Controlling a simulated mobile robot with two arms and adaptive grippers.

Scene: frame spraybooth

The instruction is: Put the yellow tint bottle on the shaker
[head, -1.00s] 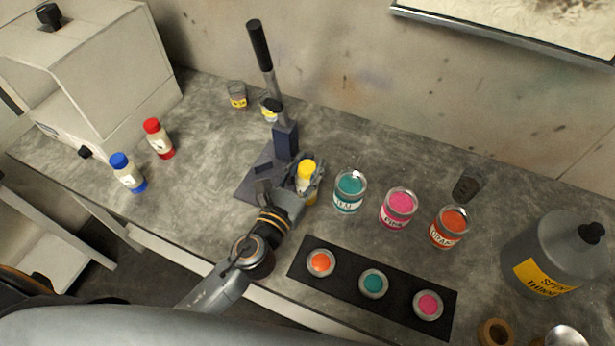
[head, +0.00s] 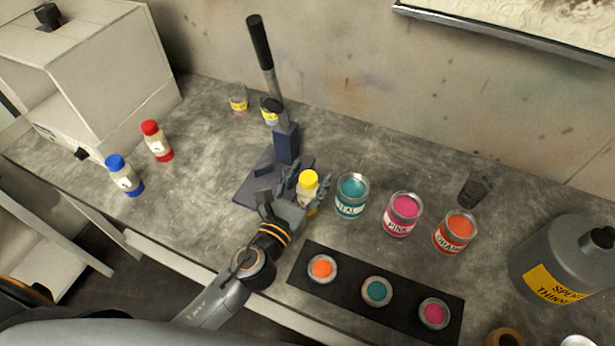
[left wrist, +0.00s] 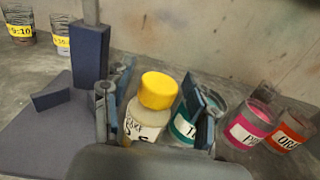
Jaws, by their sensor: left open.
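The yellow tint bottle (head: 307,194) has a yellow cap and a pale body. It stands upright on the bench, just right of the dark lever press base. In the left wrist view the bottle (left wrist: 147,118) stands between the fingers of my open left gripper (left wrist: 160,112), with its lower part hidden by the gripper. In the head view my left gripper (head: 300,197) is beside the bottle. A white box-like machine (head: 90,80) with a black knob stands at the back left; I cannot tell whether it is the shaker. My right gripper is not in view.
The lever press (head: 287,145) rises close behind the gripper. Teal (head: 351,197), pink (head: 401,215) and orange (head: 454,232) cans stand to the right. A black strip (head: 345,283) holds three small pots. Red (head: 157,142) and blue (head: 125,176) bottles stand left, with clear bench between them and the press.

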